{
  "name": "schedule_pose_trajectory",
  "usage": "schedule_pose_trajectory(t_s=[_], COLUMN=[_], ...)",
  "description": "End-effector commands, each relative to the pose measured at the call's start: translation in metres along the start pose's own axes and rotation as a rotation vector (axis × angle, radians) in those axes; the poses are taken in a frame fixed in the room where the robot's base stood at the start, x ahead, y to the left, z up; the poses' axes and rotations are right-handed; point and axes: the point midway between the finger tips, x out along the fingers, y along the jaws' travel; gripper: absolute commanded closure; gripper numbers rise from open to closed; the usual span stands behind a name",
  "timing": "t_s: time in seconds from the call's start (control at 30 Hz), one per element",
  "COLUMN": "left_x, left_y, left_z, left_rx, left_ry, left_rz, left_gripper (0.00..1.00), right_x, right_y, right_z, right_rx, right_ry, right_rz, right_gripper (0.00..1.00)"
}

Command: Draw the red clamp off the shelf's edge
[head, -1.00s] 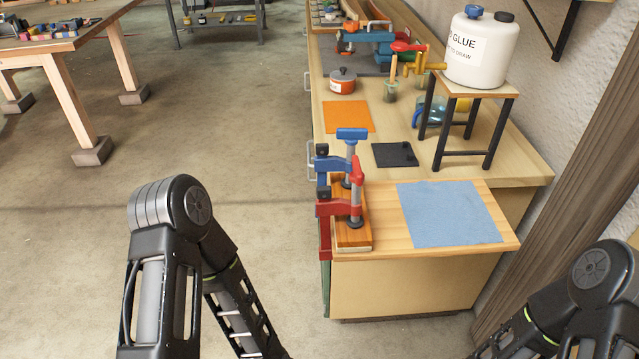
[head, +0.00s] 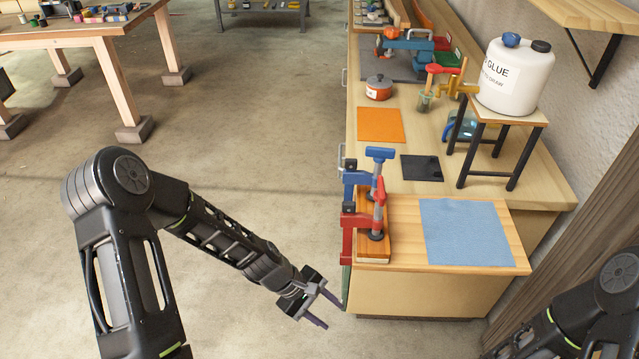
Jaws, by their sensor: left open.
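The red clamp (head: 350,226) sits at the left edge of the light wood shelf (head: 406,235) at the bench's near end. Its upright screw stands over a darker wood strip (head: 373,253), and its red bar hangs down beside the edge. A blue clamp (head: 357,178) sits just behind it on the same edge. My left gripper (head: 333,314) is open and empty, below and to the left of the red clamp, over the floor and apart from it. My right arm shows at the lower right, its gripper out of view.
A blue cloth (head: 466,232) lies on the shelf's right part. Behind are a black pad (head: 422,168), an orange mat (head: 381,125), a small pot (head: 379,87) and a glue jug (head: 514,75) on a black-legged stand.

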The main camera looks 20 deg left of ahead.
Motion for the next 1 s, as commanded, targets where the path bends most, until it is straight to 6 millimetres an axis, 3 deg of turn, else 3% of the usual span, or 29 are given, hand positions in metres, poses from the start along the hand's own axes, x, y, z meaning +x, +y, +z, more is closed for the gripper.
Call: schedule_pose_trajectory(t_s=[0.03, 0.1, 0.13, 0.3, 0.4, 0.5, 0.6, 1.0], left_x=[-0.047, -0.090, -0.107, -0.180, -0.213, -0.233, -0.240, -0.237], left_y=[0.030, 0.058, 0.068, 0.123, 0.142, 0.152, 0.156, 0.156], left_z=[-0.006, -0.013, -0.016, 0.013, 0.026, 0.034, 0.037, 0.038], left_rx=[-0.114, -0.254, -0.303, -0.579, -0.662, -0.705, -0.721, -0.721], left_ry=[-0.013, -0.058, -0.076, -0.331, -0.434, -0.497, -0.523, -0.525], left_rz=[0.057, 0.123, 0.148, 0.212, 0.225, 0.228, 0.227, 0.225], left_gripper=[0.56, 0.56, 0.56, 0.56, 0.56, 0.56, 0.56, 0.56], right_x=[-0.024, -0.035, -0.040, -0.047, -0.051, -0.053, -0.053, -0.051], right_y=[-0.008, -0.012, -0.013, -0.015, -0.015, -0.016, -0.016, -0.015], right_z=[0.001, 0.002, 0.003, 0.004, 0.005, 0.005, 0.005, 0.005], right_rx=[0.001, 0.003, 0.003, 0.008, 0.010, 0.011, 0.011, 0.011], right_ry=[-0.003, -0.006, -0.007, -0.012, -0.013, -0.014, -0.015, -0.014], right_rz=[0.002, 0.005, 0.006, 0.010, 0.012, 0.012, 0.013, 0.012], right_gripper=[0.64, 0.64, 0.64, 0.64, 0.64, 0.64, 0.64, 0.64])
